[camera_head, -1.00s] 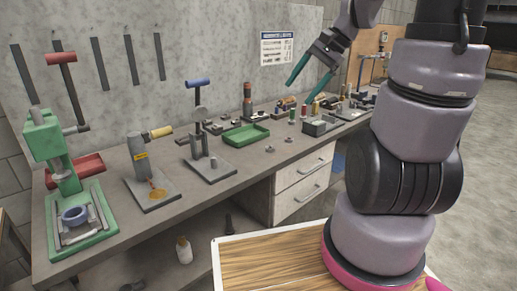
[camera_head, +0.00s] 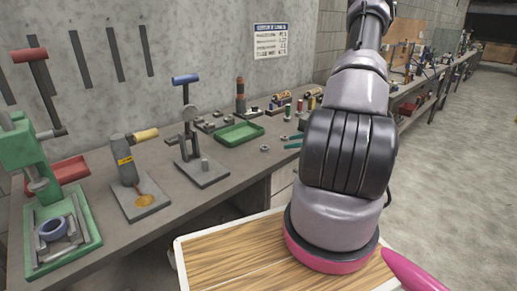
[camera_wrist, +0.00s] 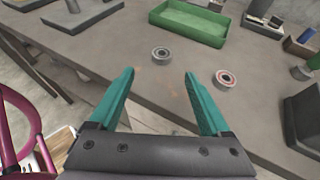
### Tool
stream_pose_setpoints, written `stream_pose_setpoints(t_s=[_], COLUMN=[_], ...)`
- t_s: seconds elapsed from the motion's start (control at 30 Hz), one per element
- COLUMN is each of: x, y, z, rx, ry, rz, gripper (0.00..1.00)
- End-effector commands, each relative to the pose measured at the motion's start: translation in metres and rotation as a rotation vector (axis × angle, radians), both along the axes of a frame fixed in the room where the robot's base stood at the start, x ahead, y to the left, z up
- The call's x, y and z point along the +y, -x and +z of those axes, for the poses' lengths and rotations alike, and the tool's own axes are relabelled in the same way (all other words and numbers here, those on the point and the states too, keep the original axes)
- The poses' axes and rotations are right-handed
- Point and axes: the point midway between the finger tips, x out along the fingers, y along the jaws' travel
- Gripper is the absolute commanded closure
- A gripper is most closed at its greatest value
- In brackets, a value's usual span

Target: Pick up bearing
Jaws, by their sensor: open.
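Two small ring bearings lie on the grey workbench. In the wrist view, a grey bearing (camera_wrist: 161,53) lies just beyond the gap between my fingertips, and a bearing with a reddish ring (camera_wrist: 224,79) lies to the right of the right finger.
A green tray (camera_head: 240,133) stands behind the bearings. A small press (camera_head: 200,165) and other bench tools stand at left. In the wrist view, a dark block (camera_wrist: 302,120) stands at right. The bench (camera_wrist: 120,65) around the grey bearing is clear.

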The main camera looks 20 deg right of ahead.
Motion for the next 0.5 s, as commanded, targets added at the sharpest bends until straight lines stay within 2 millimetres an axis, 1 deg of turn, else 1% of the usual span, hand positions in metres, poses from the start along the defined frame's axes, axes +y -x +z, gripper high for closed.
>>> stream_pose_setpoints(t_s=[0.07, 0.3, 0.5], x=[0.003, 0.028, 0.038], y=[-0.004, -0.028, -0.038], z=[-0.006, -0.02, -0.026], rx=[0.002, 0.001, 0.002], ry=[-0.007, -0.005, -0.005], rz=[-0.008, -0.005, -0.005], gripper=[0.19, 0.19, 0.19])
